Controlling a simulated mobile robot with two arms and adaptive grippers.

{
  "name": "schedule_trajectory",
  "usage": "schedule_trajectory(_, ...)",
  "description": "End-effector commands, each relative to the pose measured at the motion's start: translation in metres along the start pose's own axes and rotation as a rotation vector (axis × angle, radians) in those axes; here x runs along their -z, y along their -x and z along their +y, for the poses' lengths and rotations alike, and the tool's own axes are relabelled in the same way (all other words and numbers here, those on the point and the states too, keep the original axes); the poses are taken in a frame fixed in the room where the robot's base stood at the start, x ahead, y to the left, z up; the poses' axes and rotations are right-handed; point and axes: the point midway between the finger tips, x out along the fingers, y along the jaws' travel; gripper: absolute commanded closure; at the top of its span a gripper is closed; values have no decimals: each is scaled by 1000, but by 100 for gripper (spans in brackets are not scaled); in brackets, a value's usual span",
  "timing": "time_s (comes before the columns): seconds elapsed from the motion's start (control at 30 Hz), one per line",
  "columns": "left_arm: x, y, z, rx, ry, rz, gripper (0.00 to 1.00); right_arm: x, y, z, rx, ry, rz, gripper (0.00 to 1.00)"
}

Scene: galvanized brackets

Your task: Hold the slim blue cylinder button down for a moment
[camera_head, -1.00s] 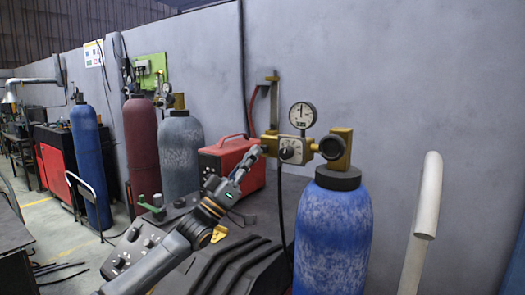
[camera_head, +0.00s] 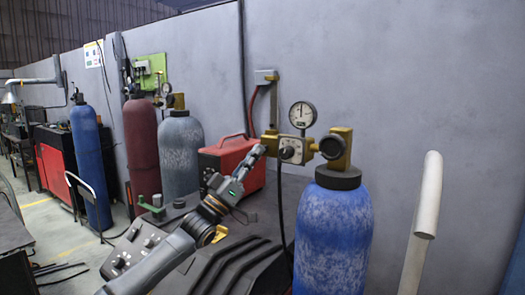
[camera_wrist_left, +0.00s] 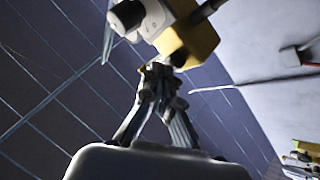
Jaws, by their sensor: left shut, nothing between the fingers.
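The near blue cylinder (camera_head: 333,240) stands upright at right, with a brass regulator (camera_head: 343,150) on its dark neck. The regulator carries a round gauge (camera_head: 302,115) and a knob on a pale box (camera_head: 291,151). A slimmer blue cylinder (camera_head: 90,165) stands far back at left. My left gripper (camera_head: 262,150) is shut and empty, its tip at the regulator's left end; I cannot tell whether it touches. In the left wrist view the fingertips (camera_wrist_left: 160,72) are together just below a yellow block (camera_wrist_left: 186,42). I cannot make out a separate button. My right gripper is not in view.
A red case (camera_head: 228,160) stands behind my left gripper. A dark machine (camera_head: 235,268) with knobs lies below the arm. A pale curved pipe (camera_head: 424,215) rises at right. Grey wall (camera_head: 400,80) backs the regulator. A dark hose hangs beside the near cylinder.

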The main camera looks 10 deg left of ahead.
Motion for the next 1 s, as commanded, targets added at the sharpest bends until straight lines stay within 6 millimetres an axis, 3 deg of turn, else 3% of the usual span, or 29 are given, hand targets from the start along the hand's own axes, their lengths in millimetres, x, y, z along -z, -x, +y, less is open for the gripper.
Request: schedule_trajectory(1.0, -4, -6, -4, -1, 0, 0, 100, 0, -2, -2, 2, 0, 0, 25)
